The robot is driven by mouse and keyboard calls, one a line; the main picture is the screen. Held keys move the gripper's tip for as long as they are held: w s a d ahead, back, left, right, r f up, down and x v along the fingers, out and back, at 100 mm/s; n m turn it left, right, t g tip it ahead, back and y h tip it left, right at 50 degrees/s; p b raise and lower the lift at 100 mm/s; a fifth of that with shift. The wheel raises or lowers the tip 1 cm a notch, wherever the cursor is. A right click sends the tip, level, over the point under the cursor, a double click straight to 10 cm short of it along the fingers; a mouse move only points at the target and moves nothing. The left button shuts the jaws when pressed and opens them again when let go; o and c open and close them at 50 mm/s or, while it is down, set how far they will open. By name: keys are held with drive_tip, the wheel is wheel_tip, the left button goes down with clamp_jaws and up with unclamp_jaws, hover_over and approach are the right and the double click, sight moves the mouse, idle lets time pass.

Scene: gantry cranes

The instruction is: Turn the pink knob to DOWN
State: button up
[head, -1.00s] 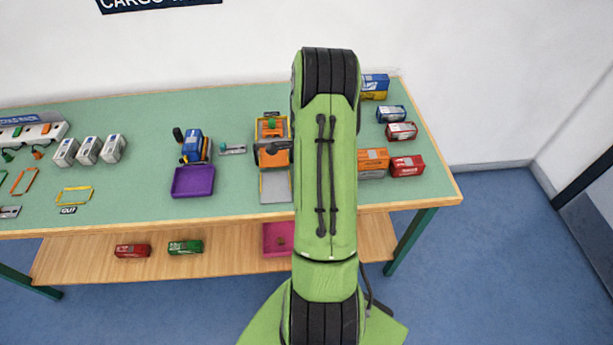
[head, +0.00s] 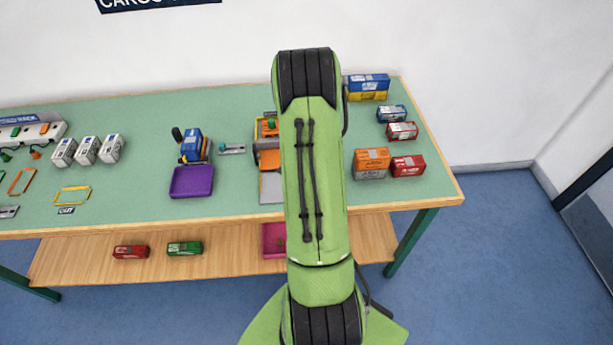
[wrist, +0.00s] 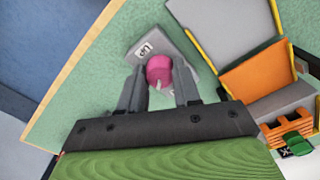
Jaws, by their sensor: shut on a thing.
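The pink knob (wrist: 160,70) sits on a grey plate (wrist: 150,43) in the wrist view. My gripper (wrist: 160,74) is shut on the knob, with one finger on each side of it. A second label below the knob is mostly hidden by my gripper. A small pale mark shows on the knob's lower edge. In the head view my arm hides the knob and the gripper.
An orange and grey gantry crane (wrist: 255,70) stands right of the knob; it also shows beside my arm (head: 267,158). A purple tray (head: 191,182) and a blue crane (head: 193,146) stand further left. Orange (head: 371,163) and red (head: 408,166) boxes stand right of my arm.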

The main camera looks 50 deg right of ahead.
drive_tip(key=n, duration=0.5)
drive_tip(key=shift+n+b, duration=0.4)
drive_tip(key=shift+n, duration=1.9)
drive_tip(key=o, duration=1.1)
drive_tip(key=shift+c, duration=0.2)
wheel_tip(320, 180, up, 16)
drive_tip(key=p, duration=0.4)
